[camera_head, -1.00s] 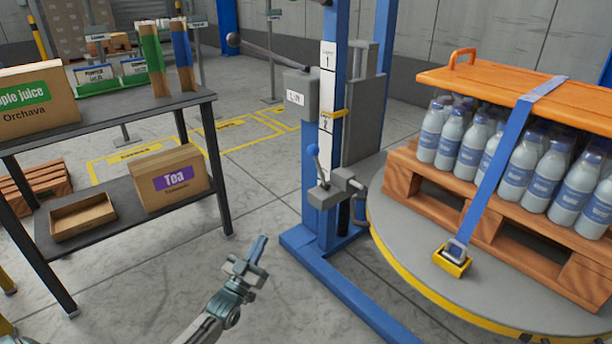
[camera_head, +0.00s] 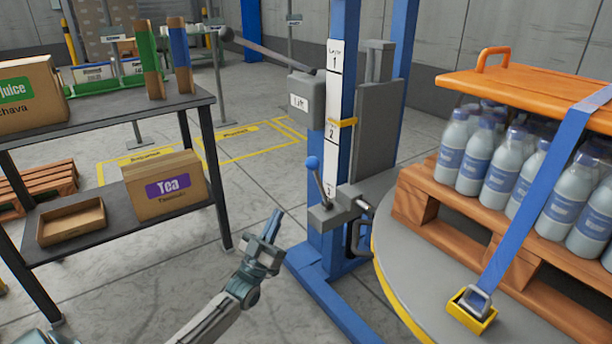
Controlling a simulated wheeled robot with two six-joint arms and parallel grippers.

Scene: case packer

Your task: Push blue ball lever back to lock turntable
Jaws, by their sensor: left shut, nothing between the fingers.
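The blue ball lever (camera_head: 313,164) stands on a grey bracket at the front of the blue post, its ball on top and its rod tilted slightly. The turntable (camera_head: 388,283) is a grey round plate with a yellow rim at the right, carrying a loaded pallet. My left gripper (camera_head: 275,222) is shut and empty, below and to the left of the lever, apart from it, with its fingers pointing up. My right gripper is not in view.
The blue post (camera_head: 332,219) has a base leg (camera_head: 345,309) along the floor. A long ball-ended grey lever (camera_head: 268,50) sticks out above. A black shelf (camera_head: 130,222) with boxes stands at left. The blue strap (camera_head: 541,190) ends in a yellow anchor (camera_head: 472,311).

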